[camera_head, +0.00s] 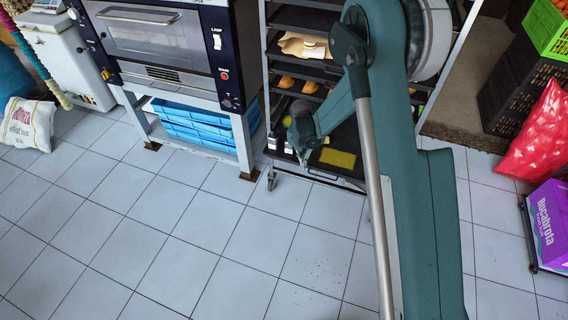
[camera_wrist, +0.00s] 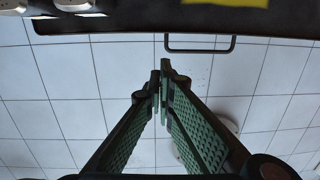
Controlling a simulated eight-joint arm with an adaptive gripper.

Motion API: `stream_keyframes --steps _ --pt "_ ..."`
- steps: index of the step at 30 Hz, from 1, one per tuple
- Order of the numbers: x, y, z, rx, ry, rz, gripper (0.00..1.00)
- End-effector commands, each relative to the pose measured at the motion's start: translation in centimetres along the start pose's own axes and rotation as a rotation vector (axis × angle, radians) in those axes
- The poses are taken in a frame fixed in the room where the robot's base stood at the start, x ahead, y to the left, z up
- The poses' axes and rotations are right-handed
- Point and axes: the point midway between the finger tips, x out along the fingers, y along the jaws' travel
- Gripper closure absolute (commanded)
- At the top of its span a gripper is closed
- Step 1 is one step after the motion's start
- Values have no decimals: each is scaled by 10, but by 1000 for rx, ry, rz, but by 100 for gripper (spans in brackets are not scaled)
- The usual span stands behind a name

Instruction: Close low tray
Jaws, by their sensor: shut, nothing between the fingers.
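The low tray (camera_head: 345,138) is a dark, flat tray near the bottom of the rack, partly hidden by my arm in the head view. A yellow flat item (camera_head: 337,158) lies on it. In the wrist view the tray (camera_wrist: 140,20) fills the top edge, and a thin dark handle (camera_wrist: 202,50) sticks out from its front. My gripper (camera_wrist: 160,75) is shut and empty, its fingertips just below the handle's left end in the picture; I cannot tell if they touch it. In the head view my gripper (camera_head: 302,158) is over the tray's left front area.
An oven (camera_head: 160,35) on a pale stand with blue crates (camera_head: 190,125) is left of the rack. Higher shelves hold buns (camera_head: 287,82). At right are a red sack (camera_head: 535,130) and a purple box (camera_head: 548,222). The tiled floor in front is clear.

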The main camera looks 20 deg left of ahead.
Motion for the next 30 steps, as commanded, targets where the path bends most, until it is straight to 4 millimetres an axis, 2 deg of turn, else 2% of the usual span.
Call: stream_keyframes --steps 1,6,12,17,30 --pt "-3 17 -7 -5 -26 5 100" --pt "-10 62 -23 -6 -106 29 100" --pt "-16 93 -36 -6 -160 53 100" --pt "-17 100 -38 -5 -174 59 100" --pt "-15 100 -38 -5 -173 59 100"
